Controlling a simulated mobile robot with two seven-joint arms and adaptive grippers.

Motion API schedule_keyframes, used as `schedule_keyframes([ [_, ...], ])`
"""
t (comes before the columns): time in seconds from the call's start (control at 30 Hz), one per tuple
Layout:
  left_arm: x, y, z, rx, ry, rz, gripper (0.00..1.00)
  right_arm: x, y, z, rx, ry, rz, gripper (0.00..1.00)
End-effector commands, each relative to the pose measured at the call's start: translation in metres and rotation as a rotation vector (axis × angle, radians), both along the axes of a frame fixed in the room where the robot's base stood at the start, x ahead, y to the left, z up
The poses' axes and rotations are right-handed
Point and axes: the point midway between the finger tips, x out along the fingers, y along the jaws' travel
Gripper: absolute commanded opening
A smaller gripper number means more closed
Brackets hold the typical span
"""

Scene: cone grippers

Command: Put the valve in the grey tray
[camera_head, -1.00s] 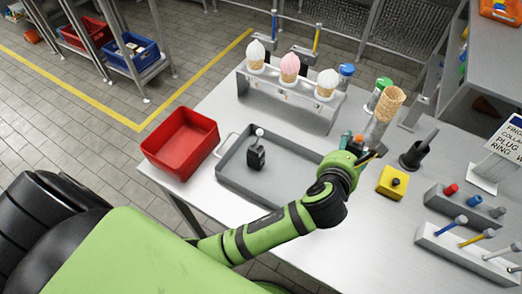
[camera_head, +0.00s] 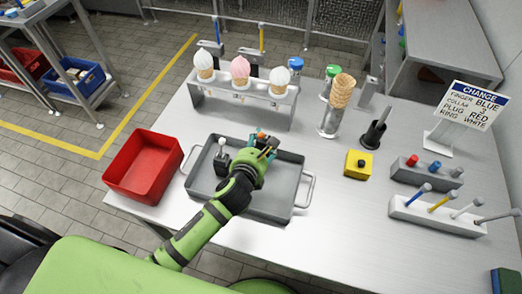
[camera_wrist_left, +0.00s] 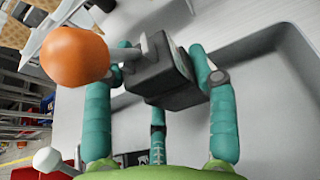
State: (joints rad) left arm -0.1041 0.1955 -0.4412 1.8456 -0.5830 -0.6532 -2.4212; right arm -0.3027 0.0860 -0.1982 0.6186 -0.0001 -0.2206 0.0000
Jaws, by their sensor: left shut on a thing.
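My left gripper (camera_head: 265,143) is over the grey tray (camera_head: 285,188). In the left wrist view its teal fingers are shut on the valve, a dark block (camera_wrist_left: 160,78) with a grey stem and an orange ball. The valve looks tilted, with the ball toward the left of that view. In the head view the hand mostly hides it. A similar dark piece with a white ball (camera_head: 221,158) stands in the left part of the tray; its ball shows in the wrist view (camera_wrist_left: 46,160). My right gripper is not in view.
A red bin (camera_head: 143,167) is left of the tray. Behind it is a rack (camera_head: 240,105) of ice cream cones. A yellow block (camera_head: 358,165), a black holder (camera_head: 374,135), a tool rack (camera_head: 437,215) and a sign (camera_head: 473,105) stand to the right.

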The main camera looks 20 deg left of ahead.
Motion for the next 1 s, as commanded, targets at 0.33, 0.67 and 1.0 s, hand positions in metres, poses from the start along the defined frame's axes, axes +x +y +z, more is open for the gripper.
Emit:
schedule_keyframes([
  [0.33,0.0,-0.001,-0.033,0.0,0.001,-0.001,0.15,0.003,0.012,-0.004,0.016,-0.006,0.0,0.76],
  [0.67,-0.001,-0.001,-0.035,0.001,0.002,-0.001,0.78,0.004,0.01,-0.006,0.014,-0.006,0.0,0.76],
  [1.0,-0.001,-0.001,-0.035,0.0,0.003,-0.001,0.82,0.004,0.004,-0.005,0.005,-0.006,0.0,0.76],
])
